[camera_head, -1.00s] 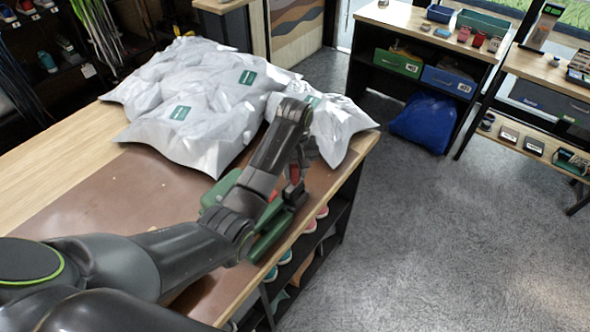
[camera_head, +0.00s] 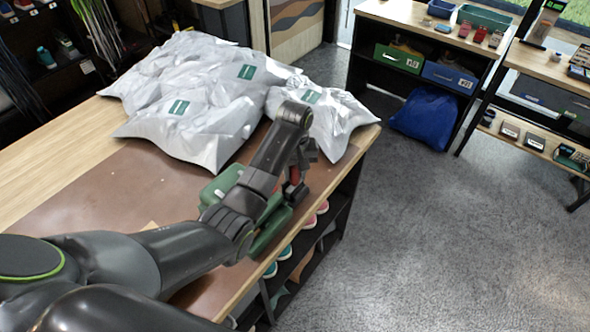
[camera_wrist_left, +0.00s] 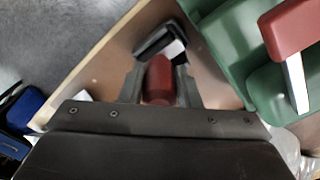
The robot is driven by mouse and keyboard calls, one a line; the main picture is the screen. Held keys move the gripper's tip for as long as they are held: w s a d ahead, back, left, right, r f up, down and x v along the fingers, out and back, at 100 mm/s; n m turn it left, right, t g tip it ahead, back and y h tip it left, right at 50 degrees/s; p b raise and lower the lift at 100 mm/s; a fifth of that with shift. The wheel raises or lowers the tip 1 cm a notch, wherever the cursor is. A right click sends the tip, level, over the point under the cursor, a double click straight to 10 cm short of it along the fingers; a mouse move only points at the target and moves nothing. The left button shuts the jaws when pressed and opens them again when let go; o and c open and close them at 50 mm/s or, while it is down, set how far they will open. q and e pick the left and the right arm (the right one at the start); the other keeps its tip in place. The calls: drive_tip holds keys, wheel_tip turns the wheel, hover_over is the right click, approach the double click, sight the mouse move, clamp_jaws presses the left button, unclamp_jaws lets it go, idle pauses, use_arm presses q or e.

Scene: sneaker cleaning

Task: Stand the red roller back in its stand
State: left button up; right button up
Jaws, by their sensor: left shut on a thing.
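My left gripper (camera_wrist_left: 160,88) is shut on a red piece (camera_wrist_left: 158,80), which I take to be the red roller. In the head view my left gripper (camera_head: 294,192) is low over the bench's right edge, with a bit of red (camera_head: 295,174) showing at it. A dark bar with a white end (camera_wrist_left: 160,38) lies just beyond the fingertips; whether it joins the red piece is unclear. The green stand (camera_wrist_left: 222,35) is right of the gripper in the wrist view. It also shows in the head view (camera_head: 222,184), partly hidden by my arm. My right gripper is out of view.
A second red block with a white strip (camera_wrist_left: 292,28) is at the green stand. White bags (camera_head: 190,100) cover the far bench. Shoes (camera_head: 285,252) sit on shelves under the bench's right edge. Bare brown mat (camera_head: 120,195) lies left of my arm.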

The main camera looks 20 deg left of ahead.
use_arm(q)
drive_tip(key=shift+f, duration=0.5)
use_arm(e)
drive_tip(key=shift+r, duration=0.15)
use_arm(q)
drive_tip(key=shift+w+a+p, duration=0.1)
drive_tip(key=shift+a+p, duration=0.2)
drive_tip(key=shift+p, duration=0.25)
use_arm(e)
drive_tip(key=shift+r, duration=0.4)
use_arm(q)
drive_tip(key=o, duration=1)
drive_tip(key=shift+o, duration=0.2)
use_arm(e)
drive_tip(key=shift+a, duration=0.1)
